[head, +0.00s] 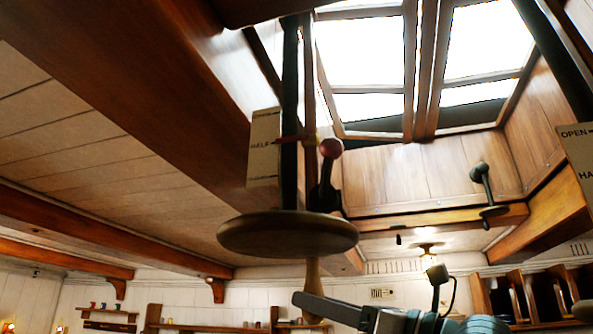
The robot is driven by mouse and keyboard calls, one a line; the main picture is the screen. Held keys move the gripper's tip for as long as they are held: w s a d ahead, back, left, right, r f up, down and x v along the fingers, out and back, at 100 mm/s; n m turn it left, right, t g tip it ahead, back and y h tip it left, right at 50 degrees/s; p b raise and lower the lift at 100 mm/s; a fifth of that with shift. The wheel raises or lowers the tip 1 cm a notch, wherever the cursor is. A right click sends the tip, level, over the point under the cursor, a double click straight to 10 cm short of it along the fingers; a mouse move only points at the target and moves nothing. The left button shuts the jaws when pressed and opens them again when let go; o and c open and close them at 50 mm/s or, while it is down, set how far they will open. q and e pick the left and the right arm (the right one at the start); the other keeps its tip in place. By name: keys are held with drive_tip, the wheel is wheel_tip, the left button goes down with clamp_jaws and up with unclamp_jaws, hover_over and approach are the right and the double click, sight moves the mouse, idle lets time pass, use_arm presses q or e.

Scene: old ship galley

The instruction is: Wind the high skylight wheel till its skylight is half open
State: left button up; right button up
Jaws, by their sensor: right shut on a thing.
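The skylight wheel (288,236) is a round wooden disc seen from below, hung on a dark vertical post. A pale wooden handle (313,272) sticks down from its right side. My right gripper (312,306) is shut on the lower end of this handle, just under the wheel. The skylight (425,70) is overhead, with bright panes in wooden frames; I cannot tell exactly how far it is open. My left gripper is out of view.
A dark fitting with a reddish knob (330,149) hangs right of the post. A similar dark fitting (483,190) hangs farther right. A second card (577,165) reads OPEN at the right edge. Heavy ceiling beams (150,90) run at left. Shelves line the far wall.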

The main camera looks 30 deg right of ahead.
drive_tip(key=shift+w+a+r, duration=0.1)
drive_tip(key=shift+w+a, duration=0.1)
drive_tip(key=shift+w, duration=0.1)
drive_tip(key=shift+w+a, duration=0.2)
drive_tip(key=shift+w, duration=0.1)
drive_tip(key=o, duration=1.2)
drive_tip(key=shift+c, duration=0.2)
drive_tip(key=shift+o, duration=1.1)
drive_tip(key=shift+w+a, duration=0.15)
